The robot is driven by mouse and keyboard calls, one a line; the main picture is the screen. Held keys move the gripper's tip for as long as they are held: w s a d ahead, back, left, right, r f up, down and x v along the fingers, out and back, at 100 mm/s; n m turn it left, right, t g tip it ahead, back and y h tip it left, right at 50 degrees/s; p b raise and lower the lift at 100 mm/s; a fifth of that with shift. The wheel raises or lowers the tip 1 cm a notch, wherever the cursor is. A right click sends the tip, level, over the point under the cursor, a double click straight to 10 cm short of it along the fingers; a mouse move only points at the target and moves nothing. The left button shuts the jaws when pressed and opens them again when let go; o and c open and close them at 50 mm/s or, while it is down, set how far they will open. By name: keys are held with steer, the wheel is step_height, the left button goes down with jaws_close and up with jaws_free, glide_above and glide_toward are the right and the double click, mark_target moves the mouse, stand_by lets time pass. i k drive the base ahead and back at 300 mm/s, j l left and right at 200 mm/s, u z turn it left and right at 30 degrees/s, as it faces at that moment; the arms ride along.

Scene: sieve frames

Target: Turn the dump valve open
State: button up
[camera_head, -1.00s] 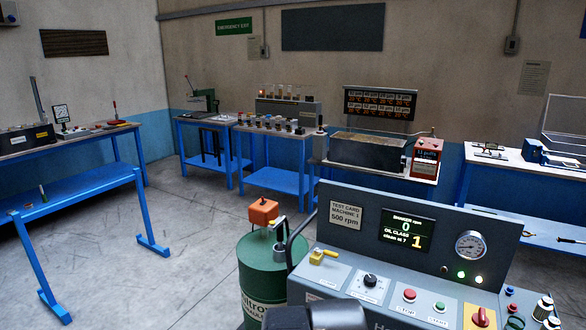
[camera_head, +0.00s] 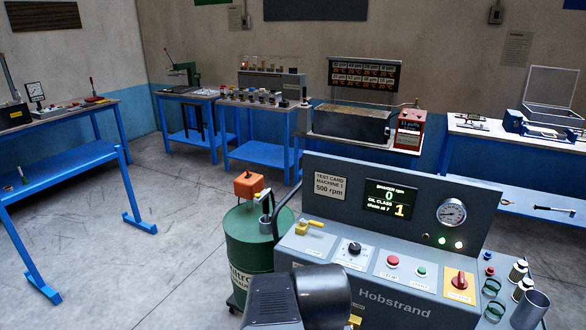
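The grey test machine (camera_head: 400,213) stands in front of me with a sloped control panel. A yellow lever handle (camera_head: 312,223) sits at the panel's upper left. A red rotary knob on a yellow plate (camera_head: 460,281) sits at its right. A small yellow part (camera_head: 355,320) shows low at the front, mostly hidden behind my arm. I cannot read which of these is the dump valve. My dark arm links cover the panel's lower left; my gripper's fingers are not visible.
A green drum (camera_head: 248,250) with an orange-topped pump stands left of the machine. Bottles and metal cups (camera_head: 528,309) stand at the panel's right end. Blue benches (camera_head: 262,150) line the back wall. The floor at left (camera_head: 165,220) is clear.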

mark_target(310, 222)
steer(key=i+l, duration=0.15)
steer(key=i, duration=0.35)
steer(key=i+l+u, duration=0.15)
steer(key=i, duration=0.4)
